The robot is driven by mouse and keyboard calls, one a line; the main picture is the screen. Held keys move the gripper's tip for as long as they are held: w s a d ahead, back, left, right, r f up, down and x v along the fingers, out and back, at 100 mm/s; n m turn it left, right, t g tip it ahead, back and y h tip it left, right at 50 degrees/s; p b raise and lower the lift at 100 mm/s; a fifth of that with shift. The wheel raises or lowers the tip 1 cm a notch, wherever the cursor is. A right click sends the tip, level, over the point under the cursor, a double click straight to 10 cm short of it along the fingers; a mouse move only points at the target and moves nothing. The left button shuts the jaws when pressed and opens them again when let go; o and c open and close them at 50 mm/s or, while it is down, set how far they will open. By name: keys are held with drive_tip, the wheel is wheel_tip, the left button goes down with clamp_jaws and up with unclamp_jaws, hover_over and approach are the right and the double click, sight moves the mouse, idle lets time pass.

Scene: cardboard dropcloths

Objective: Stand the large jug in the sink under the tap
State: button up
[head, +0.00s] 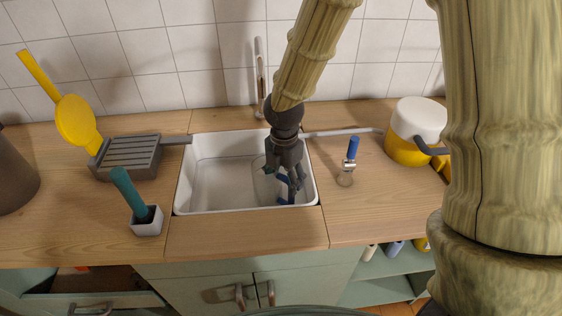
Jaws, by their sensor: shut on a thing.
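The large jug (264,185) looks clear with a blue handle (283,202). It is in the right part of the white sink (195,185), partly hidden by my gripper. My gripper (290,187) reaches down into the sink from above and is shut on the jug, seemingly at its handle. I cannot tell whether the jug's base touches the sink floor.
A grey slatted rack (125,158), a yellow paddle-like thing (76,120) and a teal-handled brush in a pot (146,222) stand left. The counter in front is clear.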

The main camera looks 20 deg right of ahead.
drive_tip(key=w+d+f+p, duration=0.1)
drive_tip(key=w+d+p, duration=0.1)
drive_tip(key=w, duration=0.5)
drive_tip(key=shift+w+f, duration=0.3)
drive_tip(key=shift+f, duration=0.1)
drive_tip(key=shift+d+f, duration=0.1)
drive_tip(key=shift+d, duration=0.05)
drive_tip(key=o, duration=1.5)
wheel_tip(320, 180, up, 12)
drive_tip(key=shift+r+b, duration=0.1)
drive_tip(key=shift+b, duration=0.6)
